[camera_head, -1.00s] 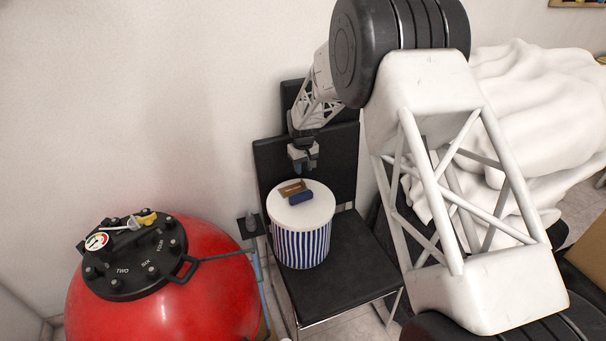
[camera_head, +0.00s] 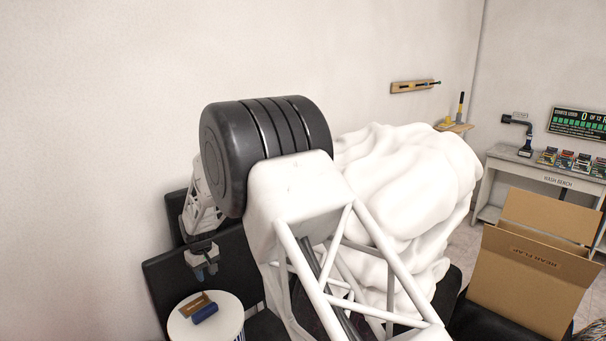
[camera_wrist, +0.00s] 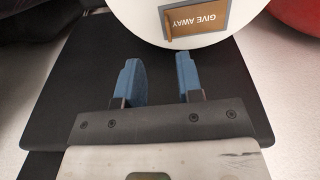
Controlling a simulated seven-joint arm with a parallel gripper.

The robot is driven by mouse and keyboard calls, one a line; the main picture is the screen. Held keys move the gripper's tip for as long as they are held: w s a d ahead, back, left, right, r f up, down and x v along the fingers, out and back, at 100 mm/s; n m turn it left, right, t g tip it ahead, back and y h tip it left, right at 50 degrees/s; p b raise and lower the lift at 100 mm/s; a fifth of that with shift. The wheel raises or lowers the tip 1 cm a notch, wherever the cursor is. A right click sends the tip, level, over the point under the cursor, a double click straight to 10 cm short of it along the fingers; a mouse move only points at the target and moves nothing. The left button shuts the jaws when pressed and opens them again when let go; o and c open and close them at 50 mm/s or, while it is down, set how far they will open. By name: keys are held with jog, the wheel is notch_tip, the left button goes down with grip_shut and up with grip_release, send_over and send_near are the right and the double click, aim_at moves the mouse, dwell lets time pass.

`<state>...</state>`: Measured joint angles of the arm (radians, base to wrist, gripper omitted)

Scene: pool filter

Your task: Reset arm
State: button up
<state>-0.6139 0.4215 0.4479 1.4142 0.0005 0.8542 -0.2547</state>
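My gripper (camera_head: 201,268) hangs above the back of a black chair, just behind a round white-topped, blue-striped container (camera_head: 221,327). In the wrist view my gripper (camera_wrist: 158,75) has its two blue fingers spread apart with nothing between them. Beyond the fingertips is the white top (camera_wrist: 145,18), which carries a small brown tray (camera_wrist: 215,18) marked "GIVE AWAY". In the head view the brown tray (camera_head: 190,306) and a dark blue roll-like item (camera_head: 205,313) lie on that top. My arm covers part of the chair and the ground.
A black chair (camera_head: 160,277) stands under and behind the container. A large white draped heap (camera_head: 410,190) lies to the right of my arm. An open cardboard box (camera_head: 530,280) and a wash bench (camera_head: 550,175) stand farther right. A red rounded thing (camera_wrist: 298,12) shows at the wrist view's corner.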

jog(key=s+d+r+m+t, duration=0.15)
jog(key=s+d+r, duration=0.25)
jog(key=d+r, duration=0.75)
jog(key=s+d+r+m+g, duration=0.15)
jog(key=s+d+r, duration=0.25)
jog(key=d+r, duration=0.75)
jog(key=s+d+r+m+t, duration=0.1)
jog(key=s+d+r+m, duration=0.15)
jog(key=s+d, duration=0.55)
jog(key=s+d+r+m+t, duration=0.1)
jog(key=s+d+r, duration=0.3)
jog(key=d, duration=0.5)
jog(key=s+d+m, duration=0.1)
jog(key=s+d, duration=0.3)
jog(key=s, duration=0.5)
jog(key=s+d+f+m, duration=0.1)
jog(key=s+d, duration=0.4)
jog(key=s, duration=0.4)
jog(key=s+d+f+m, duration=0.1)
jog(key=s+d, duration=0.4)
jog(key=s, duration=0.3)
jog(key=shift+s+m+t, duration=0.3)
jog(key=shift+s+m, duration=0.05)
jog(key=shift+s, duration=0.05)
